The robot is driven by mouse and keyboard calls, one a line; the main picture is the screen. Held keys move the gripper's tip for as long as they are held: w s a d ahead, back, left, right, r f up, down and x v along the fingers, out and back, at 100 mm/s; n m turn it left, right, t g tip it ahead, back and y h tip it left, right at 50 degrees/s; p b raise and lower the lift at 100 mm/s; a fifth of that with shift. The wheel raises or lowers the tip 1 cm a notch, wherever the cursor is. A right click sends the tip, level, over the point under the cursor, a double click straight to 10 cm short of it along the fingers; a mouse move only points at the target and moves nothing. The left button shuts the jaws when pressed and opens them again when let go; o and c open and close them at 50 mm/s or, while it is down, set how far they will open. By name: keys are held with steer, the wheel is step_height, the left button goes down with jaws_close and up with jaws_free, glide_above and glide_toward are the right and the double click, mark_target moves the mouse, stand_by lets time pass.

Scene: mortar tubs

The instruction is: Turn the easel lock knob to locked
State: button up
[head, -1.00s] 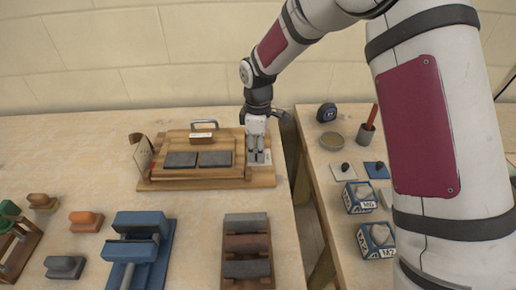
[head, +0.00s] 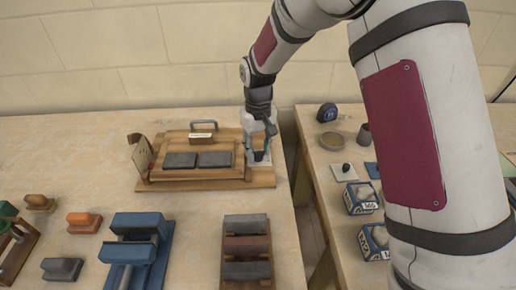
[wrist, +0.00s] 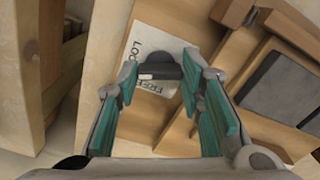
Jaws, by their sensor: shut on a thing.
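The easel (head: 206,184) is a wooden board with two dark grey slabs on it, on the left table. Its lock knob (wrist: 166,66) is dark, with a pale mark on its near-left edge. It sits on a white plate (wrist: 139,44) lettered LOCK and FREE, partly covered by the knob and fingers. I cannot tell which word the knob points to. My gripper (head: 258,158) is over the easel's right end. In the wrist view its teal-padded fingers (wrist: 158,80) are closed on the knob, one on each side.
A blue clamp-like stand (head: 138,247) and a rack of grey and brown blocks (head: 246,247) stand in front of the easel. The right table, across a gap, holds blue boxes (head: 360,198), a tape measure (head: 327,112) and a round dish (head: 332,140).

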mark_target(259, 152)
steer(key=shift+m, duration=2.2)
steer(key=o, duration=1.2)
steer(key=shift+c, duration=0.2)
steer(key=shift+r, duration=0.1)
step_height(259, 152, up, 8)
steer(key=shift+f, duration=0.25)
steer(key=shift+r, duration=0.1)
steer(key=shift+d, duration=0.1)
